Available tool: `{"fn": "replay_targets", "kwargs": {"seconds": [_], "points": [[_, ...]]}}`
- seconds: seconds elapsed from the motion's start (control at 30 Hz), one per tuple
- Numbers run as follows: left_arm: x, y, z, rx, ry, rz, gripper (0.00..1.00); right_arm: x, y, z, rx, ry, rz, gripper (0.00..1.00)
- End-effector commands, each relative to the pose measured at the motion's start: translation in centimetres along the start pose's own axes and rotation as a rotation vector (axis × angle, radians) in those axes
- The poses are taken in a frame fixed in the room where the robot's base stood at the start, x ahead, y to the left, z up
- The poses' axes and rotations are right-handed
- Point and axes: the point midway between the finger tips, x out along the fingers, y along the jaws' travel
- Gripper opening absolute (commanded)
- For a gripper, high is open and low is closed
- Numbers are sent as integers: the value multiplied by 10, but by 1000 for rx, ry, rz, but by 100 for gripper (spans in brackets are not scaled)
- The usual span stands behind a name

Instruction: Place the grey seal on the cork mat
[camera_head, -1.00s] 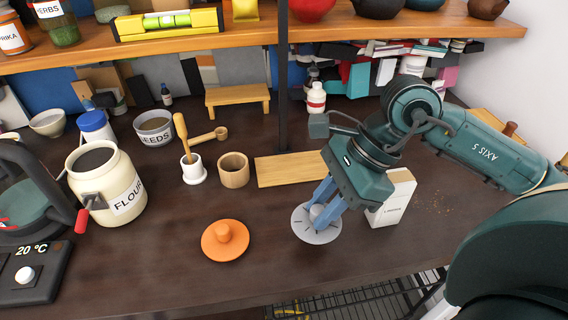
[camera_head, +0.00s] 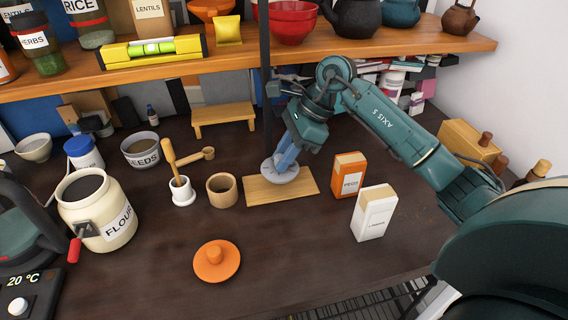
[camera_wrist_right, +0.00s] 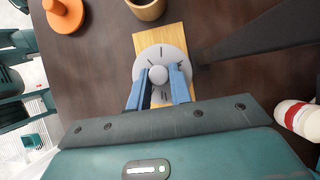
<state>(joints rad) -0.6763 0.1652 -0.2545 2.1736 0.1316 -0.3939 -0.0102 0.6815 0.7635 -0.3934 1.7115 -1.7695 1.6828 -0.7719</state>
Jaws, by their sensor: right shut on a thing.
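The grey seal (camera_head: 275,172) is a flat disc with a round knob and dark marks. My right gripper (camera_head: 284,155) is shut on its knob from above. The cork mat (camera_head: 301,187) is a tan rectangle on the dark counter, and the seal is over its back left part in the head view. In the right wrist view the seal (camera_wrist_right: 152,58) covers much of the mat (camera_wrist_right: 172,38), with my right fingers (camera_wrist_right: 159,84) on either side of the knob. I cannot tell whether the seal touches the mat. My left gripper is out of view.
An orange lid (camera_head: 217,261) lies in front. A wooden cup (camera_head: 222,191) stands just left of the mat, with a dark upright post (camera_head: 266,80) behind it. An orange box (camera_head: 348,174) and a white box (camera_head: 373,214) stand to the right.

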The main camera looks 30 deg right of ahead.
Motion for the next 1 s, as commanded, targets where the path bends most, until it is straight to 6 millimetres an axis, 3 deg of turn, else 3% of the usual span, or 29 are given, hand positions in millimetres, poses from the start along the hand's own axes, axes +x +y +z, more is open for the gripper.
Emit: {"fn": "replay_targets", "kwargs": {"seconds": [0.3, 0.67, 0.7, 0.93, 1.0], "points": [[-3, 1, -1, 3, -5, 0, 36, 28, -1, -16, 2, -1, 3, 0], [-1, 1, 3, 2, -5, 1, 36, 34, -2, -20, 0, 1, -1, 0], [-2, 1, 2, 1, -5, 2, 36, 32, -2, -19, 0, 0, -1, 23], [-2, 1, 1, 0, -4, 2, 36, 32, -1, -19, 0, 0, 0, 42], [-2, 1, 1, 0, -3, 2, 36, 32, -1, -19, 0, 0, 0, 42]]}}
